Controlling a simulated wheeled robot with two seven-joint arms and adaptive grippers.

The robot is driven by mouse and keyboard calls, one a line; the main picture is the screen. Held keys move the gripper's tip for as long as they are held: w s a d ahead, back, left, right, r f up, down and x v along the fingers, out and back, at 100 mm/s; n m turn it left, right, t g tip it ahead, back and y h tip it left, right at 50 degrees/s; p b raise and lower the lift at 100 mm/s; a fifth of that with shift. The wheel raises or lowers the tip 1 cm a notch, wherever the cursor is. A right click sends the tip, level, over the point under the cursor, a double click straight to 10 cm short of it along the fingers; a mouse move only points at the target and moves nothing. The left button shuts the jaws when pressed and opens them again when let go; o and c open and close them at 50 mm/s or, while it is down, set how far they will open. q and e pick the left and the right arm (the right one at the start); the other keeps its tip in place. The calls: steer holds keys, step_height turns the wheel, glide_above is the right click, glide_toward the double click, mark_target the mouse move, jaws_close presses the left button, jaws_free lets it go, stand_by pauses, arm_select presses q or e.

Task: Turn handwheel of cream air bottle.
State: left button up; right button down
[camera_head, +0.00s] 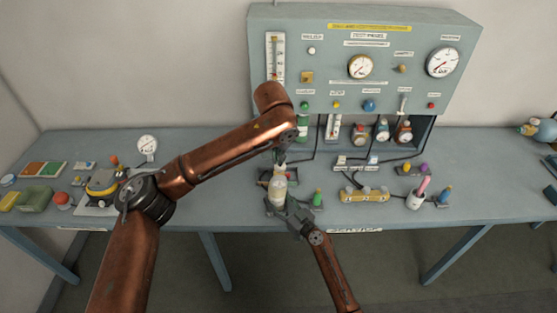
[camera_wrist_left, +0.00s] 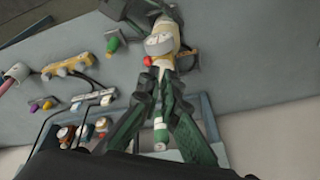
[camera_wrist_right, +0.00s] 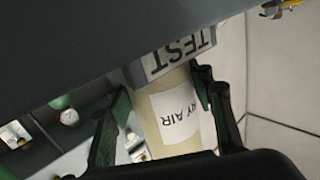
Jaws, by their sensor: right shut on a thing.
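The cream air bottle (camera_head: 278,191) stands upright near the front edge of the bench. Its label reads "RY AIR" in the right wrist view (camera_wrist_right: 180,112). My right gripper (camera_head: 288,209) is shut on the bottle's body, with a finger on each side. My left gripper (camera_head: 281,161) points down over the top of the bottle. In the left wrist view its fingertips (camera_wrist_left: 163,80) are apart, close to the bottle's top fittings. A round pale gauge (camera_wrist_left: 160,43) and a red knob (camera_wrist_left: 148,61) show there. The handwheel cannot be clearly made out between the fingers.
A test panel (camera_head: 365,60) with gauges stands behind the bottle. A small green-topped item (camera_head: 317,197) is just right of it. A yellow manifold (camera_head: 364,196) and a white cup (camera_head: 417,198) stand farther right. A yellow-and-black device (camera_head: 102,184) is at the left.

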arm_select(q)
steer(key=shift+o, duration=0.7)
steer(key=shift+a+f, duration=0.2)
steer(key=shift+f, duration=0.1)
steer(key=o, duration=0.6)
steer(key=a+f+m+h, duration=0.1)
steer(key=w+a+f+m+h, duration=0.1)
steer(key=f+h, duration=0.1)
steer(key=a+f+h, duration=0.1)
steer(key=f, duration=0.1)
steer(key=shift+w+a+f+m+t, duration=0.15)
steer(key=shift+f+m+t, duration=0.1)
steer(key=shift+m+t, duration=0.15)
steer(key=o, duration=0.4)
steer(key=a+t+h, duration=0.1)
steer(key=w+a+f+m+t+h, duration=0.1)
steer(key=a+h, duration=0.1)
steer(key=w+a+t+h, duration=0.1)
steer(key=t+h, duration=0.1)
steer(key=shift+w+a+f, duration=0.25)
steer(key=shift+a, duration=0.05)
steer(key=shift+c, duration=0.2)
steer(key=s+m+t+h, duration=0.2)
steer(key=s+m+h, duration=0.1)
steer(key=s+h, duration=0.25)
steer(key=x, duration=1.1)
steer(key=shift+w+a+f, duration=0.1)
steer(key=shift+w+f, duration=0.05)
steer(key=shift+f, duration=0.05)
steer(key=shift+c, duration=0.7)
